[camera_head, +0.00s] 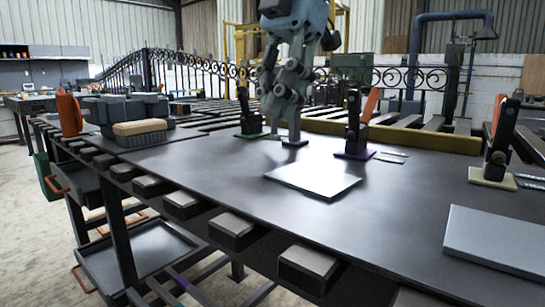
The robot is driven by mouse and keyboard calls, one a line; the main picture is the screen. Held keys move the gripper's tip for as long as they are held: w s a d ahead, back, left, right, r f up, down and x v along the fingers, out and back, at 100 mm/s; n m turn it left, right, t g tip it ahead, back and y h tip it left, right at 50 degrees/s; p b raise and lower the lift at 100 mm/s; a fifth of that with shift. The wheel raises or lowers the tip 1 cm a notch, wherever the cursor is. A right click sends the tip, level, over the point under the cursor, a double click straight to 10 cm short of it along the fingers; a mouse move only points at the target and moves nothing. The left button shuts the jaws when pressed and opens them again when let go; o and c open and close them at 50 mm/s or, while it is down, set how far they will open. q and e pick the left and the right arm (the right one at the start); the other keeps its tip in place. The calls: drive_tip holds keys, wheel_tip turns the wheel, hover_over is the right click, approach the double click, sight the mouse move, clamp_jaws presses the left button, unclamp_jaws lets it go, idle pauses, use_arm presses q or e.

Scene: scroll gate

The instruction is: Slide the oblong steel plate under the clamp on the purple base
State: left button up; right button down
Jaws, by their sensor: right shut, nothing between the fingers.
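The clamp with the purple base (353,154) stands upright on the dark table, its orange handle (371,104) raised. A flat bright steel plate (314,180) lies on the table in front of it, apart from the clamp. A larger steel plate (496,240) lies at the right edge, partly cut off. I cannot tell for sure which is the oblong one. My left gripper is not in view.
A green-based clamp (249,133) stands left of my right gripper, and a cream-based clamp (493,178) stands at the right. Small flat strips lie beside both right-hand clamps. Grey and tan items (140,127) sit at the far left. The table's front middle is clear.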

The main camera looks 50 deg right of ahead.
drive_tip(key=b, duration=0.2)
hover_over(275, 195)
drive_tip(key=a, duration=0.1)
wheel_tip(275, 195, down, 6)
drive_tip(key=shift+a+r, duration=0.15)
drive_tip(key=b+x, duration=0.1)
drive_tip(key=x, duration=0.3)
drive_tip(key=d, duration=0.1)
drive_tip(key=d+p, duration=0.1)
drive_tip(key=d, duration=0.1)
drive_tip(key=shift+r, duration=0.3)
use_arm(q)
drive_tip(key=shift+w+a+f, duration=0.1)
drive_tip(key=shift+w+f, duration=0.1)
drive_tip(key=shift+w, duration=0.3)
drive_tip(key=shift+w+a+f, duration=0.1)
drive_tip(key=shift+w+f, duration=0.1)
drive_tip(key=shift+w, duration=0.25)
use_arm(e)
drive_tip(key=shift+w+d+f, duration=0.1)
drive_tip(key=shift+d, duration=0.4)
